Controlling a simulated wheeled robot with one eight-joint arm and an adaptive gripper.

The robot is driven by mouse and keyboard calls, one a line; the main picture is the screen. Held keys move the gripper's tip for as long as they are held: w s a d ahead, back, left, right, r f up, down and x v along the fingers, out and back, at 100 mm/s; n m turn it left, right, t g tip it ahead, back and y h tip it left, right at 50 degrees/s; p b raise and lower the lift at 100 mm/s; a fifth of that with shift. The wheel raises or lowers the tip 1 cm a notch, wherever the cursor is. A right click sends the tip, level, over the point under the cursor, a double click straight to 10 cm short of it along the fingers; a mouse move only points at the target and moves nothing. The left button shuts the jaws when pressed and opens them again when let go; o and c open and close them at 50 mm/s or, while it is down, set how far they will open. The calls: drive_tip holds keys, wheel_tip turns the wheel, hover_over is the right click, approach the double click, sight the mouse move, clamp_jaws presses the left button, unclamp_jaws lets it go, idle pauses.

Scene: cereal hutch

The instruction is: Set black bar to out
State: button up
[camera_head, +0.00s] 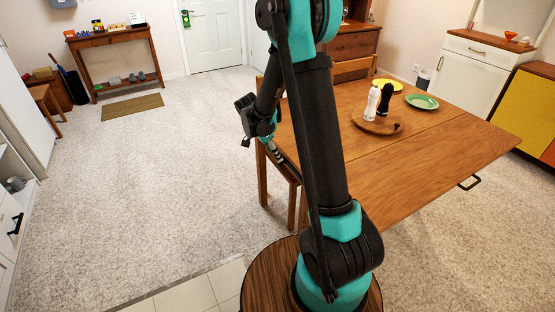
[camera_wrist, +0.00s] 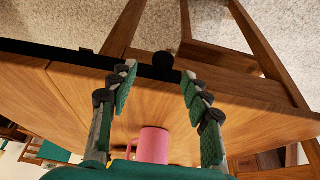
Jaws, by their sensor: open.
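A black bar (camera_wrist: 66,55) runs along the edge of the wooden table (camera_wrist: 120,92) in the wrist view, with a round black knob (camera_wrist: 163,62) on it. In the head view a dark strip (camera_head: 288,163) shows at the table's left edge, partly hidden by my arm. My gripper (camera_wrist: 159,74) is open, its two fingers apart on either side of the knob in the picture. Nothing is seen between the pads but the bar and knob behind them; I cannot tell whether they touch. In the head view my gripper (camera_head: 275,152) is at the table's left edge.
A pink mug (camera_wrist: 153,145) is near my gripper's base in the wrist view. A wooden chair (camera_wrist: 220,58) is close beyond the bar. White and black shakers (camera_head: 371,103) stand on a round board. A dark handle (camera_head: 470,182) juts under the table's right edge. Carpet at left is clear.

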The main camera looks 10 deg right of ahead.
drive_tip(key=v, duration=0.6)
drive_tip(key=shift+r, duration=0.15)
drive_tip(key=shift+s+a, duration=0.1)
drive_tip(key=shift+s, duration=0.05)
drive_tip(key=s+d+n+t+y, duration=0.1)
drive_tip(key=s+d+n+y, duration=0.1)
drive_tip(key=s+n, duration=0.5)
drive_tip(key=s+d+n+t+y, duration=0.1)
drive_tip(key=s+d+n, duration=0.3)
drive_tip(key=s, duration=1.4)
drive_tip(key=shift+d+f+n+t+y, duration=0.2)
drive_tip(key=shift+f+n+t+y, duration=0.3)
drive_tip(key=shift+n, duration=1.2)
drive_tip(key=shift+r, duration=0.15)
